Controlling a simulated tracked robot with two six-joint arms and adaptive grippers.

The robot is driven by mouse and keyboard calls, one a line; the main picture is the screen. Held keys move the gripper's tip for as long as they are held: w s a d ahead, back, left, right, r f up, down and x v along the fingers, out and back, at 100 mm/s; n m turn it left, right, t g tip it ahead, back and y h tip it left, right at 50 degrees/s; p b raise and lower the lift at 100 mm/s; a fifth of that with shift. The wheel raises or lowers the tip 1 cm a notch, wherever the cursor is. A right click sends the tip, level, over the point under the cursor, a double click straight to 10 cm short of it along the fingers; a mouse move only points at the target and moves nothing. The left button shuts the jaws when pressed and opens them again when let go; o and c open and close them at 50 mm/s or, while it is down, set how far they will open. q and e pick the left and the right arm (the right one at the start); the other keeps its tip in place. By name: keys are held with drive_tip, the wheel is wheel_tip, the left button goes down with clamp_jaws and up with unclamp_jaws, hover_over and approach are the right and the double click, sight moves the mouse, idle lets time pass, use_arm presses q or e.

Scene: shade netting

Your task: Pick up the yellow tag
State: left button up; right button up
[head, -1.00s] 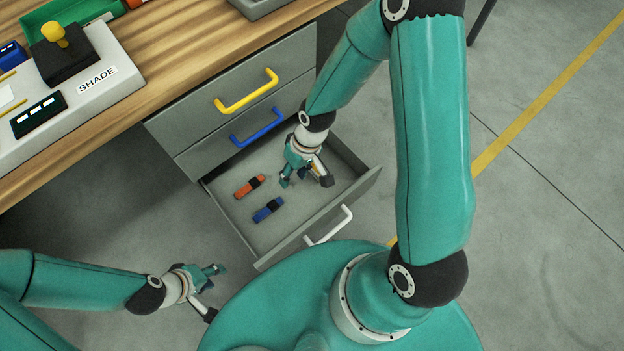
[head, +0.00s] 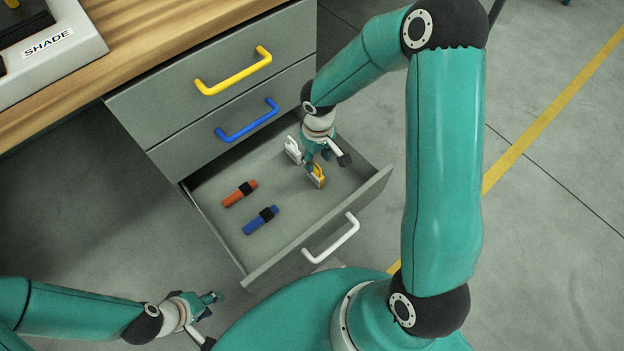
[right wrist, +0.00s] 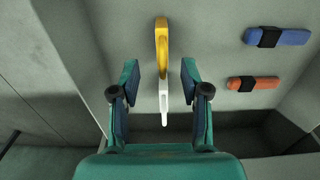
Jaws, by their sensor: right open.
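The yellow tag (head: 317,174) stands in the open bottom drawer, partly behind my right gripper (head: 326,160). My left gripper (head: 208,318) is open and empty, outside the drawer at the lower left.
An orange marker-like piece (head: 240,193) and a blue one (head: 261,219), each with a black band, lie in the left of the drawer (head: 330,228). Closed drawers with yellow (head: 234,77) and blue (head: 247,124) handles are above. A wooden bench top (head: 150,40) overhangs at upper left.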

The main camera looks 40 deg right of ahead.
sight(316, 171)
wheel_tip(316, 171, down, 2)
drive_tip(key=shift+f, duration=0.25)
wheel_tip(316, 171, down, 5)
drive_tip(key=b, duration=0.2)
drive_tip(key=shift+w+a+f+b, duration=0.1)
drive_tip(key=shift+a+b, duration=0.05)
drive_tip(key=shift+b, duration=0.15)
clamp_jaws()
